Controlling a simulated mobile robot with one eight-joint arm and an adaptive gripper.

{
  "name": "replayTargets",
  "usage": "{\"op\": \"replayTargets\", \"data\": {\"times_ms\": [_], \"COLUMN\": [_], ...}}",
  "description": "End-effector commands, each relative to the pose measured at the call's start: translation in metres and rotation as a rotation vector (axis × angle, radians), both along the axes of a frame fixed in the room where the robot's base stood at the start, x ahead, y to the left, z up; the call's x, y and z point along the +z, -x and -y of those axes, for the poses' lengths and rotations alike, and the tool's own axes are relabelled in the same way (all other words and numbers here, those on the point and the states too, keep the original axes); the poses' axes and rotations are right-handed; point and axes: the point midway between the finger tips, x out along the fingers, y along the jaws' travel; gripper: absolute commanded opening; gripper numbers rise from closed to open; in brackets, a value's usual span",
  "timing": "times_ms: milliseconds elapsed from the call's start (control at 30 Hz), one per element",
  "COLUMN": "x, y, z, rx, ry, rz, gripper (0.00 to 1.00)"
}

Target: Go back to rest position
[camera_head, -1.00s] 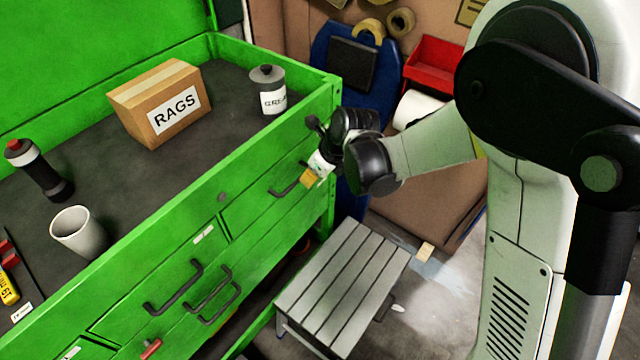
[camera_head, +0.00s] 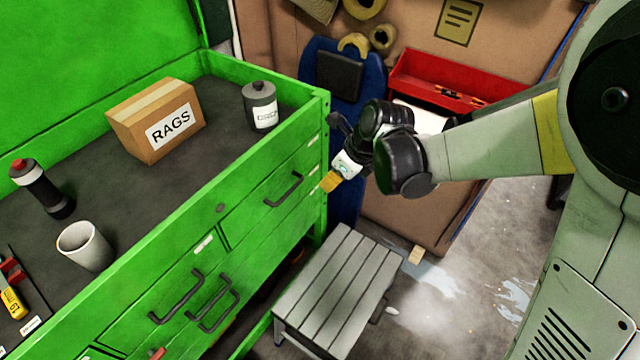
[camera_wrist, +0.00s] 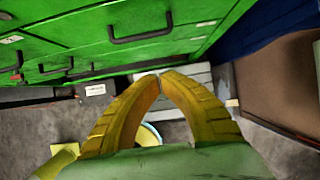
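My gripper (camera_head: 331,181) hangs in front of the right end of the green tool chest (camera_head: 262,200), apart from its drawers, above the grey step stool. In the wrist view the two yellow fingers of my gripper (camera_wrist: 160,77) meet at their tips with nothing visible between them. My arm reaches in from the right in the head view.
On the chest top stand a RAGS box (camera_head: 160,122), a grey canister (camera_head: 260,106), a white cup (camera_head: 84,246) and a dark bottle (camera_head: 42,188). The grey step stool (camera_head: 335,285) stands below. A red bin (camera_head: 450,78) is behind my arm.

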Motion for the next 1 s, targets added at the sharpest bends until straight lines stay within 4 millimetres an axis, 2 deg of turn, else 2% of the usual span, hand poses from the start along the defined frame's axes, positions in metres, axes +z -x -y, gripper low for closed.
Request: {"op": "replayTargets", "data": {"times_ms": [100, 333, 467, 567, 733, 900, 1000], "x": [0.007, 0.01, 0.03, 0.056, 0.099, 0.123, 0.129], "y": [0.002, 0.003, 0.01, 0.024, 0.062, 0.107, 0.131], "z": [0.003, 0.006, 0.024, 0.052, 0.108, 0.157, 0.18], "rx": [0.0, 0.011, 0.127, 0.315, 0.731, 1.17, 1.415], "ry": [0.0, 0.005, 0.062, 0.162, 0.412, 0.698, 0.854], "rz": [0.0, 0.01, 0.093, 0.218, 0.443, 0.592, 0.635], "gripper": [0.0, 0.0, 0.0, 0.0, 0.0, 0.0, 0.0]}}
